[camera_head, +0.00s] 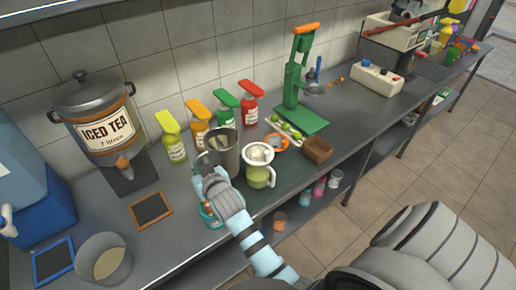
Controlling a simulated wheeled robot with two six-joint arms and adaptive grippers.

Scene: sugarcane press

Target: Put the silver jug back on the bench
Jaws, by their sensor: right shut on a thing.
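The silver jug (224,152) is a grey metal vessel with an open top, in the middle of the head view, in front of the green and red bottles. My right gripper (207,168) is at the jug's left side and shut on it. The arm hides part of the bench below, and I cannot tell whether the jug's base touches the bench (180,225). My left gripper is out of view.
A pale green jug with a white top (258,168) stands close right of the silver jug. Spray-type bottles (172,138) line the wall behind.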

